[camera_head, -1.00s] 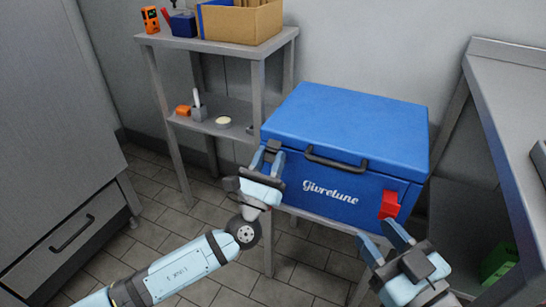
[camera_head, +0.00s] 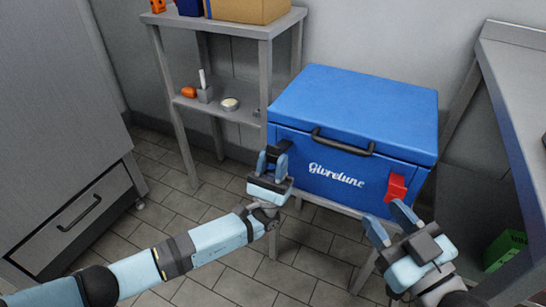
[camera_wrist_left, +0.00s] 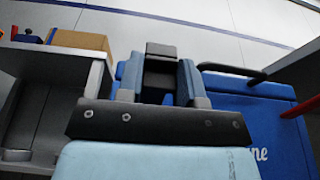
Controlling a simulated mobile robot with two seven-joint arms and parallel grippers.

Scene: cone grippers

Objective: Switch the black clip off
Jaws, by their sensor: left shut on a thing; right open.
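The blue cooler box (camera_head: 345,110) stands with its lid closed. The black clip (camera_head: 284,147) is on the left part of its front, partly hidden by my left gripper (camera_head: 271,160). My left gripper is shut on the black clip. In the left wrist view the dark clip (camera_wrist_left: 160,52) shows between the two blue fingers (camera_wrist_left: 160,82). Whether the clip is on or off is hard to tell. A red clip (camera_head: 396,187) sits at the right of the box front. My right gripper (camera_head: 389,220) is open and empty, just below and in front of the red clip.
A black handle (camera_head: 343,144) is on the box front between the clips. The box rests on a grey stand. A metal shelf (camera_head: 225,28) with a cardboard box (camera_head: 250,8) is at the left. A metal counter (camera_head: 515,75) is close on the right.

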